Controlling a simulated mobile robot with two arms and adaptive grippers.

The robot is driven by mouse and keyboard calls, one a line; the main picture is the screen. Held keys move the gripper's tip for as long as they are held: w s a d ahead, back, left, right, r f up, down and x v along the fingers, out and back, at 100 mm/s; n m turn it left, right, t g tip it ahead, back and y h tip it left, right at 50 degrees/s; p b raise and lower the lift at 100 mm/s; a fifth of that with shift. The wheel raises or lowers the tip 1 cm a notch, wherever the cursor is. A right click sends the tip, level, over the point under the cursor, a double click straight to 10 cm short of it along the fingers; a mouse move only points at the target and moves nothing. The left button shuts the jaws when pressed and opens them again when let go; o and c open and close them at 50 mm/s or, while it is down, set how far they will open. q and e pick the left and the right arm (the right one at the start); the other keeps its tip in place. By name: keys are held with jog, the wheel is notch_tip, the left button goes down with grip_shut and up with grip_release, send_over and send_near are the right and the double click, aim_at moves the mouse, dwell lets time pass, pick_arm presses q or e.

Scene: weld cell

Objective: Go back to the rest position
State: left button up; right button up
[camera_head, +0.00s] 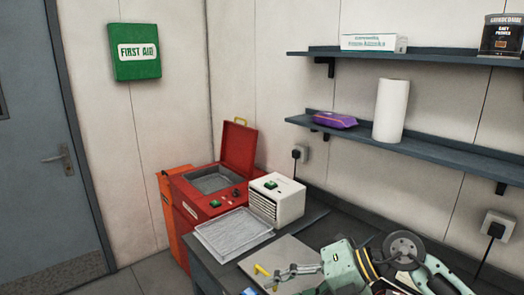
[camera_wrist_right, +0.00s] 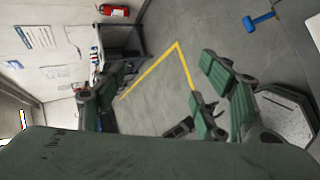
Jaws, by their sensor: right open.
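My right gripper (camera_wrist_right: 158,92) shows in the right wrist view with its dark, green-padded fingers spread wide apart. The space between them is empty, with only grey floor and a yellow line behind. A large dark green surface fills the bottom of that view. My left gripper does not show clearly in either view.
The workbench (camera_head: 209,266) carries a wire-mesh tray (camera_head: 232,233) and a white unit (camera_head: 277,199). A red open-lidded machine (camera_head: 204,187) stands behind. Shelves (camera_head: 420,150) run along the right wall. The wrist view shows a yellow floor line (camera_wrist_right: 152,68), blue hammer (camera_wrist_right: 262,21) and extinguisher (camera_wrist_right: 114,11).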

jog(key=s+a+r+m+t+y, duration=0.1)
jog(key=a+r+m+t+y, duration=0.1)
jog(key=a+r+y, duration=0.45)
jog(key=w+d+r+m+t, duration=0.35)
jog(key=r+m+t, duration=0.35)
jog(key=m+t, duration=0.25)
jog(key=w+d+f+m+t+h, duration=0.1)
jog(key=d+f+m+t+h, duration=0.25)
jog(key=d+m+h, duration=0.3)
jog(key=w+d+f+m+t+h, duration=0.2)
jog(key=d+f+m+t+h, duration=0.1)
jog(key=d+m+t+h, duration=0.25)
jog(key=s+d+f+m+g+h, duration=0.3)
jog(key=d+f+m+g+h, duration=0.3)
jog(key=f, duration=0.4)
jog(key=s+d+f+m+g, duration=0.2)
jog(key=s+f+m+g, duration=0.3)
jog(key=s+f, duration=0.75)
jog(key=s+a+f+n+g, duration=0.2)
jog(key=s+f+g, duration=0.55)
jog(key=s, duration=0.65)
notch_tip(320, 180, down, 31)
jog(key=b, duration=0.5)
jog(key=s+d+f+g+b, duration=0.2)
jog(key=s+f+b, duration=0.3)
jog(key=s+f, duration=1.3)
notch_tip(320, 180, down, 4)
jog(key=shift+s+d+f, duration=0.1)
jog(key=shift+s+d, duration=0.05)
jog(key=shift+d, duration=0.5)
